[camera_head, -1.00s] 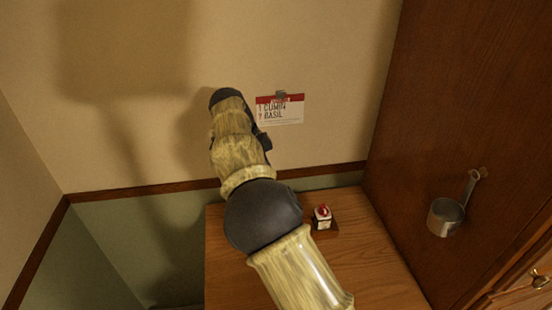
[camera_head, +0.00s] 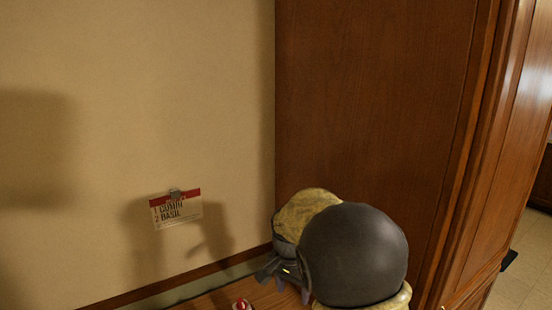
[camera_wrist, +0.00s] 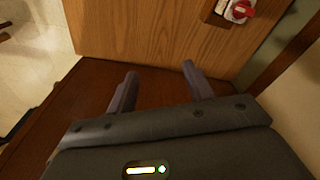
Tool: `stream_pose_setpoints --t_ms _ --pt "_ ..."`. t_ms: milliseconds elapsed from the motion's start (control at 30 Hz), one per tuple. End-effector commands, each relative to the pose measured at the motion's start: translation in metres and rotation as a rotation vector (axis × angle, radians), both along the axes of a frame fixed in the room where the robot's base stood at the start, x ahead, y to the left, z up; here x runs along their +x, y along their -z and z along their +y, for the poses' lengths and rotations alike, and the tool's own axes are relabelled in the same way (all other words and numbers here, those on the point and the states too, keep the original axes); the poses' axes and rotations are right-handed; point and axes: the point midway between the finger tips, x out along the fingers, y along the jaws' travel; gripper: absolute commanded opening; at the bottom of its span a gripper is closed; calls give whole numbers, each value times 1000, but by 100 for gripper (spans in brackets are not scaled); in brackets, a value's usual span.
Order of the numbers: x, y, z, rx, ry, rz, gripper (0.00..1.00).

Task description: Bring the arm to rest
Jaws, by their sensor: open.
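My arm shows in the head view at the lower right, its large dark joint in front of a mottled yellow link. My gripper (camera_head: 283,284) is partly seen left of that joint, low over the wooden counter. In the wrist view my gripper (camera_wrist: 160,70) has its two dark fingers apart with nothing between them. The joint hides part of the arm and gripper in the head view.
A small red-topped device (camera_wrist: 240,10) stands on the light wood counter (camera_wrist: 150,35); its top also shows in the head view (camera_head: 242,304). A card (camera_head: 177,211) is clipped to the wall. A tall brown cabinet side (camera_head: 375,100) rises behind my arm.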

Motion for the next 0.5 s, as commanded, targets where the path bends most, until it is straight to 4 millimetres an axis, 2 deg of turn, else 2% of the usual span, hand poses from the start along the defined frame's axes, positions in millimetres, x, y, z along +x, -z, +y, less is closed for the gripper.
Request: stream_pose_setpoints --t_ms 33,200,500 --pt "-13 2 -17 13 -32 -2 52" --pt "-54 12 -56 32 -183 -30 52" --pt "-143 30 -102 2 -467 -103 52"
